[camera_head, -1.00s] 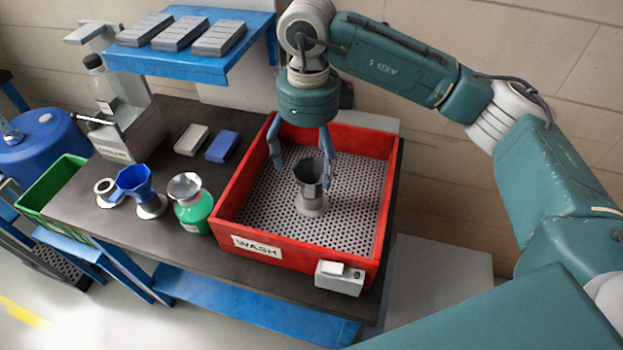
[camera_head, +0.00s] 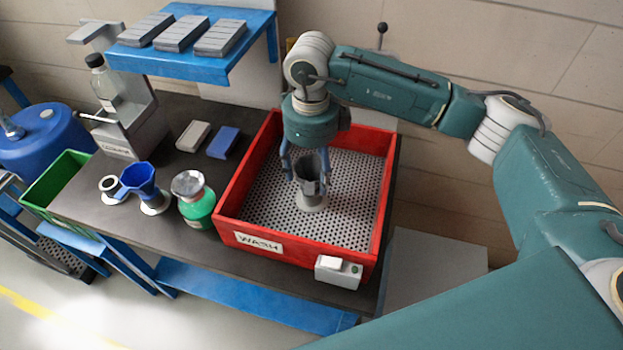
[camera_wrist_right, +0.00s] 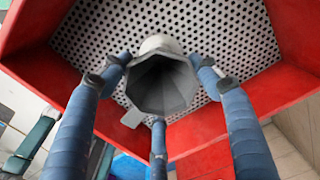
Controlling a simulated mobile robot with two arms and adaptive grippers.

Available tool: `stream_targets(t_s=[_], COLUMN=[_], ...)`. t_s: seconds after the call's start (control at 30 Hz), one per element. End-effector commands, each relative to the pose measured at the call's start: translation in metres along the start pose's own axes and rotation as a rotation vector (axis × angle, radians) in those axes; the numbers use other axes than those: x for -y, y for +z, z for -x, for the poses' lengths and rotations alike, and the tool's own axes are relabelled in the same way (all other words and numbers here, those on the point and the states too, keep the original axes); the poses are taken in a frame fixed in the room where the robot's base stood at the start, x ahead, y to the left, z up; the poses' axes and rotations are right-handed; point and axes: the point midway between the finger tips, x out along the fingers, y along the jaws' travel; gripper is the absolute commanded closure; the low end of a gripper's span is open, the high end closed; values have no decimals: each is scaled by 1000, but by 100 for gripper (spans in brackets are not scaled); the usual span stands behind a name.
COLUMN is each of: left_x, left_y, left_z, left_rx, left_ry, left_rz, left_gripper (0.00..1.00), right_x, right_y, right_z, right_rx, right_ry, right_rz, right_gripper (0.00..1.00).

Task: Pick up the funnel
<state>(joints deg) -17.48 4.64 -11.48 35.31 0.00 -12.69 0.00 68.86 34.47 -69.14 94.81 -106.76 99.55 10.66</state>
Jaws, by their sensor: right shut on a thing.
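A dark grey funnel (camera_head: 309,172) stands mouth up on a pale round base on the perforated floor of the red WASH tray (camera_head: 258,243). My right gripper (camera_head: 307,165) comes down from above with its blue fingers shut on the funnel. In the right wrist view the funnel's grey faceted mouth (camera_wrist_right: 163,84) faces the camera, with three fingers around it. A blue funnel (camera_head: 137,178) sits on a pale stand outside the tray, to the left. My left gripper is not in view.
A green bottle (camera_head: 199,208) stands just left of the tray. A grey block and a blue block (camera_head: 222,142) lie behind it. A blue shelf (camera_head: 195,61) with several grey pieces overhangs the back. A small grey box (camera_head: 338,271) is at the tray's front wall.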

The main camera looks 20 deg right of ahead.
Motion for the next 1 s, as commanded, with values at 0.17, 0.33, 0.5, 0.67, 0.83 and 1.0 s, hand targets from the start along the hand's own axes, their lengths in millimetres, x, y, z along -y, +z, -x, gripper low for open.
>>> stream_targets(t_s=[0.17, 0.33, 0.5, 0.67, 0.83, 1.0], left_x=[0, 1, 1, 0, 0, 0], left_y=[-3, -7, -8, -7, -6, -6], left_z=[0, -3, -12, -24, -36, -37], left_rx=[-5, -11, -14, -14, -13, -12], left_ry=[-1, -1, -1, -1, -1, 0], left_rz=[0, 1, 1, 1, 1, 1], left_gripper=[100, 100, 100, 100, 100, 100], right_x=[0, 0, 1, 1, 0, 1], right_y=[0, 1, 1, 2, 2, 1], right_z=[0, 7, 29, 70, 122, 166], right_rx=[1, 3, 4, 8, 7, 3], right_ry=[0, -1, -3, -4, -5, -5], right_rz=[0, -1, 1, 1, 0, -1], right_gripper=[64, 64, 64, 64, 64, 64])
